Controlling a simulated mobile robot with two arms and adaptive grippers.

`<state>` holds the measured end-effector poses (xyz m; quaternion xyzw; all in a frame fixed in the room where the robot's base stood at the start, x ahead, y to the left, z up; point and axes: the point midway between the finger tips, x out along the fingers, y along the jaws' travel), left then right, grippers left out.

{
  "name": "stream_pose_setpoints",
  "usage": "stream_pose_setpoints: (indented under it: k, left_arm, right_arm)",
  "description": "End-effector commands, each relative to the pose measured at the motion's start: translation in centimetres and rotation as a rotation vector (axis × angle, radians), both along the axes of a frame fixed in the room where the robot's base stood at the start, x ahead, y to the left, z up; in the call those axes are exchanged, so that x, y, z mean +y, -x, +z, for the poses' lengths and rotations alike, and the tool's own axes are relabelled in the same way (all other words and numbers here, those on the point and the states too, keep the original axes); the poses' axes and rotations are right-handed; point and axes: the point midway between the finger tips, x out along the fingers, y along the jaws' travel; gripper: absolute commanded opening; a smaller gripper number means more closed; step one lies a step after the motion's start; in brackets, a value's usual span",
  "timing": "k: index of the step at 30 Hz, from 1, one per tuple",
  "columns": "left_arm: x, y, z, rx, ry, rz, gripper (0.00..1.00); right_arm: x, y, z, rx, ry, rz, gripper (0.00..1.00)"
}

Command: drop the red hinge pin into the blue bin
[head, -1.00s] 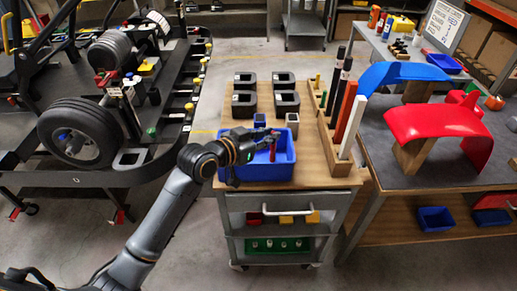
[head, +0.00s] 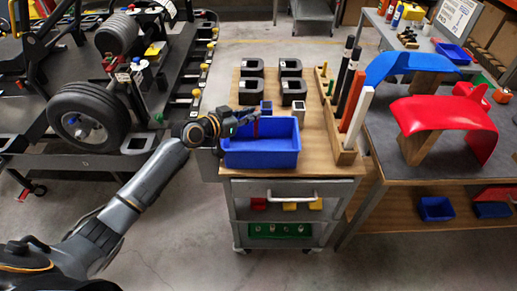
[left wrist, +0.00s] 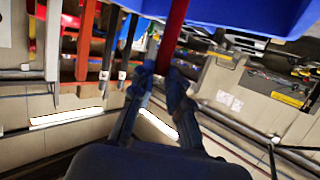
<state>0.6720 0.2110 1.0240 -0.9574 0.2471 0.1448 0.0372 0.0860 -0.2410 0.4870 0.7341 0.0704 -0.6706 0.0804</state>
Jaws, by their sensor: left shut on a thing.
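The red hinge pin (head: 256,128) is upright in my left gripper (head: 246,119), near the back left of the blue bin (head: 262,160) in the head view. The bin stands at the front of the cart top and looks empty where I see inside. In the left wrist view my left gripper (left wrist: 168,82) is shut on the red pin (left wrist: 176,28), with the blue bin (left wrist: 225,14) at the top edge. I cannot tell the pin's exact height over the bin. My right gripper is not in view.
Behind the bin are a small blue block (head: 266,108), a grey block (head: 299,111) and several black holders (head: 293,91). A wooden rack (head: 340,148) with upright rods stands to the right. A wheeled frame (head: 90,125) is at left.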

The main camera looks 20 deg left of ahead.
Motion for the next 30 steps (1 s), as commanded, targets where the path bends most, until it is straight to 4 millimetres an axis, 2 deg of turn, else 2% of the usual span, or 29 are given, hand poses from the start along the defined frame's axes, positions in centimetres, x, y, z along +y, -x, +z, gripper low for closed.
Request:
stream_pose_setpoints:
  k: [1, 3, 12, 13, 16, 17, 23, 26, 30]
  left_arm:
    - [0.0, 0.0, -0.9, 0.0, 0.002, 0.001, 0.0]
    - [0.0, 0.0, -1.3, -0.001, 0.001, 0.001, 0.0]
    - [0.0, 0.0, -1.4, 0.0, 0.001, 0.0, 0.0]
    - [0.0, 0.0, -1.4, 0.0, 0.001, 0.0, 0.18]
    - [0.0, 0.0, -1.4, -0.001, 0.0, 0.0, 0.38]
    - [0.0, 0.0, -1.4, 0.0, 0.001, 0.0, 0.42]
    - [0.0, 0.0, -1.5, 0.0, 0.0, 0.0, 0.42]
    - [0.0, 0.1, -1.5, 0.001, 0.0, 0.0, 0.42]
    - [0.7, 0.9, -1.3, 0.001, -0.001, 0.002, 0.42]
  right_arm:
    - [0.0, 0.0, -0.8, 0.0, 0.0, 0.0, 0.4]
    - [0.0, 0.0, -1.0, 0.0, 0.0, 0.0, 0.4]
    - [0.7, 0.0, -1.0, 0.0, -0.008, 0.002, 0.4]
    - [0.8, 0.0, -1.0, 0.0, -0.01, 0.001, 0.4]
    - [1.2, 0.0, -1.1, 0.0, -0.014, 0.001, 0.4]
    - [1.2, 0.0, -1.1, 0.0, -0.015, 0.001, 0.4]
    - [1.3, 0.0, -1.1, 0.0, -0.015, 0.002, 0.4]
    - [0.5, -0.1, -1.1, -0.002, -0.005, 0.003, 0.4]
    - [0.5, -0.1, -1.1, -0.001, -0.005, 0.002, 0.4]
